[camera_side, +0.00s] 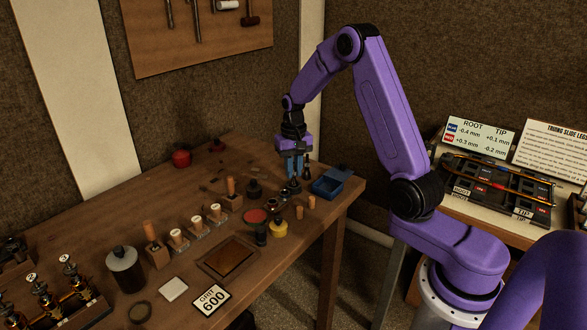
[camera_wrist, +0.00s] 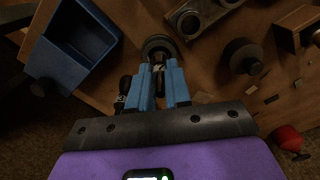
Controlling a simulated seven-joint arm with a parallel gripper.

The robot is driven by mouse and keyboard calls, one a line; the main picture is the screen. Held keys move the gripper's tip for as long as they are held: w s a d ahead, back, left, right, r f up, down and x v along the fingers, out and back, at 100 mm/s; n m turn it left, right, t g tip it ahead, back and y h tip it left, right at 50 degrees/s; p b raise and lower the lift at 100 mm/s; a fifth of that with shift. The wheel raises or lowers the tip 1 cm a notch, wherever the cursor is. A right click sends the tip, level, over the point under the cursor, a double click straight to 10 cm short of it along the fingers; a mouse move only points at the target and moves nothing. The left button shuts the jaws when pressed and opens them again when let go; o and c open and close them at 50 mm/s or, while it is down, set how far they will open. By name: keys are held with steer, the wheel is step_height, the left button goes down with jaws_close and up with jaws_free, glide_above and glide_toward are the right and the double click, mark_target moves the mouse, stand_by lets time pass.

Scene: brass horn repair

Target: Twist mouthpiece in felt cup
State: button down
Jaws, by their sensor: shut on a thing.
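My gripper (camera_side: 294,176) points down near the right end of the wooden bench. In the wrist view its two blue fingers (camera_wrist: 159,82) are shut on a small dark piece between the tips, which I take to be the mouthpiece (camera_wrist: 158,68). A dark round cup with a ringed rim, likely the felt cup (camera_wrist: 158,43), lies just beyond the fingertips. In the side view the cup (camera_side: 292,188) shows small and dark below the fingers. The fingers hide much of the mouthpiece, and I cannot tell how deep it sits in the cup.
A blue open box (camera_side: 328,186) stands close to the right of my gripper, also in the wrist view (camera_wrist: 82,38). A dark knobbed piece (camera_wrist: 242,55) and a grey block with round holes (camera_wrist: 197,17) lie nearby.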

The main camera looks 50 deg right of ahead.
steer(key=shift+n, duration=0.6)
steer(key=n, duration=0.4)
steer(key=shift+r, duration=3.25)
steer(key=s+a+f, duration=0.2)
steer(key=s+a, duration=0.4)
steer(key=s, duration=0.2)
steer(key=shift+a+f+n, duration=0.15)
steer(key=shift+a+n, duration=0.05)
steer(key=shift+n, duration=0.2)
